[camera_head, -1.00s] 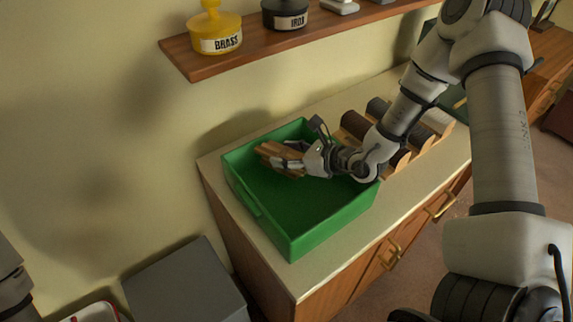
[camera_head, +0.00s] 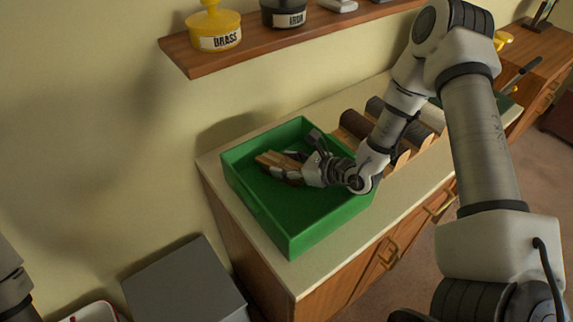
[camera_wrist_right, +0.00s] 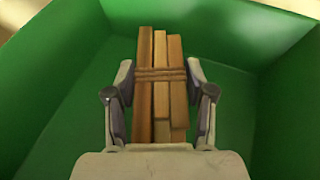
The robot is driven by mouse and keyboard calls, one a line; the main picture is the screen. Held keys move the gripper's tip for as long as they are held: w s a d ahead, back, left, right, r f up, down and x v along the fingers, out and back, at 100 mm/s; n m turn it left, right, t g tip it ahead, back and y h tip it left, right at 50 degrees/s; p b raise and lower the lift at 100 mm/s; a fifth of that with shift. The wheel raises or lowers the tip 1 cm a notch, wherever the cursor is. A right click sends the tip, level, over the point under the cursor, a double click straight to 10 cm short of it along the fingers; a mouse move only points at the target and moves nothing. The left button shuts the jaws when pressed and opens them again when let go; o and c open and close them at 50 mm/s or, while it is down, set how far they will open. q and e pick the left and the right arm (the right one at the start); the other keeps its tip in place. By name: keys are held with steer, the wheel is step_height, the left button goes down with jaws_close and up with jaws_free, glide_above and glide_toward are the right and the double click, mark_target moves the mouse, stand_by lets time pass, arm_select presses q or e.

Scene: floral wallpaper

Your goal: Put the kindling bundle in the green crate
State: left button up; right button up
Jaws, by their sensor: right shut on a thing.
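The kindling bundle (camera_head: 277,161), a few light wooden sticks tied with twine, is between the fingers of my right gripper (camera_head: 285,170). The green crate (camera_head: 272,228) stands on the counter. Bundle and gripper are inside its walls, toward the back left. Whether the bundle touches the crate floor I cannot tell. My left gripper is out of view; only a bit of my left arm shows at the left edge.
Several dark and pale logs (camera_head: 357,124) lie on a wooden rack right of the crate. A shelf (camera_head: 195,62) above holds a yellow BRASS weight (camera_head: 214,30) and a dark IRON one (camera_head: 284,12). A grey box (camera_head: 185,285) stands lower left. The crate's front floor is clear.

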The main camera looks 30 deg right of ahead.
steer(key=o, duration=1.3)
steer(key=shift+s+f, duration=0.3)
steer(key=shift+f, duration=0.4)
steer(key=shift+c, duration=0.2)
steer(key=shift+f, duration=0.1)
steer(key=shift+a, duration=0.1)
steer(key=shift+r+p, duration=0.8)
steer(key=shift+s+d+b, duration=0.3)
steer(key=shift+s+d, duration=0.05)
steer(key=shift+d, duration=0.2)
steer(key=v, duration=0.2)
steer(key=p+v, duration=0.1)
steer(key=v, duration=0.3)
steer(key=shift+r, duration=0.35)
steer(key=shift+w+a+f, duration=0.1)
